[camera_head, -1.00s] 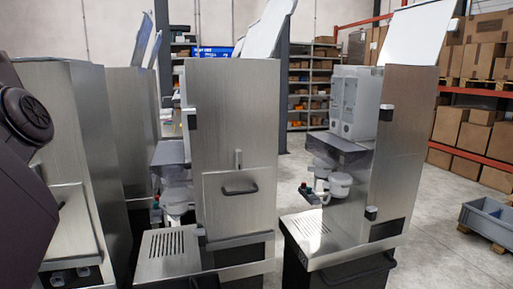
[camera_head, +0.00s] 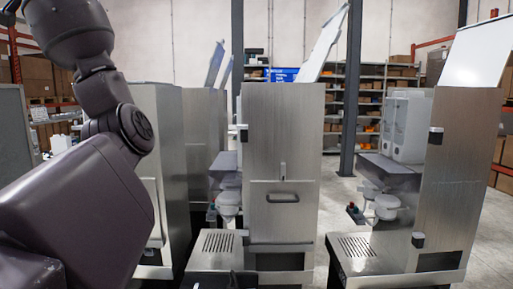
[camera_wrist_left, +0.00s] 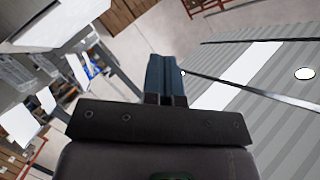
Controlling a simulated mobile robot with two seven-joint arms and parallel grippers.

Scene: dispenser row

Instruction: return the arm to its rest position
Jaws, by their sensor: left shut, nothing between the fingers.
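My left arm (camera_head: 75,180) rises along the left side of the head view, bent at a dark grey joint, with its upper link going out of the top left. The left gripper is outside the head view. In the left wrist view the left gripper (camera_wrist_left: 167,62) shows its two dark blue fingers together, shut, with nothing between them. It points at open space, apart from any object. My right arm and gripper are not in view.
Steel dispenser cabinets stand in a row; the middle one (camera_head: 281,150) has a handled door, and another (camera_head: 455,170) stands to the right. My arm overlaps the left cabinet (camera_head: 160,120) in the picture. Shelves (camera_head: 372,95) with boxes stand behind. Floor (camera_head: 340,190) shows between cabinets.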

